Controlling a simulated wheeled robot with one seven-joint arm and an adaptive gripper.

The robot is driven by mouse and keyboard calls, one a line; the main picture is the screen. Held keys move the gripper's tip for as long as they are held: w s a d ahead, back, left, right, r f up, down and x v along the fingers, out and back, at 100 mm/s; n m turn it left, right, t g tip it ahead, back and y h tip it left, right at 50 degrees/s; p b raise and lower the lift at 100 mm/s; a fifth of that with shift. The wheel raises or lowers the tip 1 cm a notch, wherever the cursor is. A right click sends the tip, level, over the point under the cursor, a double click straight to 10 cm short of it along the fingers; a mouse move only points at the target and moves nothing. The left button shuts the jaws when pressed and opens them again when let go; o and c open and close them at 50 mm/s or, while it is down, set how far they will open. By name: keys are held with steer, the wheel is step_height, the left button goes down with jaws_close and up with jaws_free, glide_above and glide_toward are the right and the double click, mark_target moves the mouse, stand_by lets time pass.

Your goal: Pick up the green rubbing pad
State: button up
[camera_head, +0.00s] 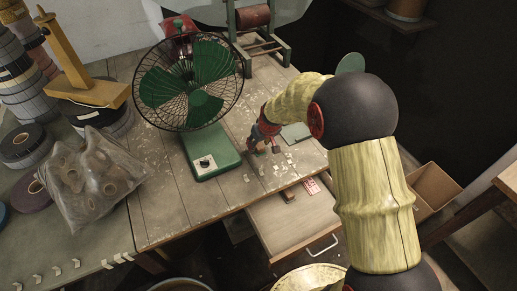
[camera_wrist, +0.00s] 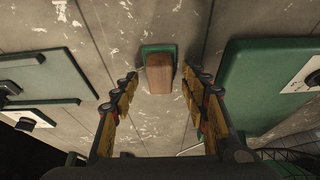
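The green rubbing pad shows in the wrist view as a brown wooden block (camera_wrist: 159,73) with a green edge (camera_wrist: 158,48) at its far end. It lies on the wooden table. My gripper (camera_wrist: 162,80) is open, with one finger on each side of the pad and visible gaps between. It seems not to be touching the pad. In the head view my gripper (camera_head: 263,146) is low over the table, right of the fan base. I cannot make out the pad there; the gripper seems to hide it.
A green fan (camera_head: 190,88) on a green base (camera_head: 212,160) stands close left of my gripper; its base (camera_wrist: 265,85) is at right in the wrist view. Green flat plates (camera_wrist: 50,75) lie at left there. An open drawer (camera_head: 290,222) juts out below the table edge. Small scraps dot the tabletop.

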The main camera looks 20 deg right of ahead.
steer(key=shift+c, duration=1.2)
jaws_close()
steer(key=shift+r, duration=0.1)
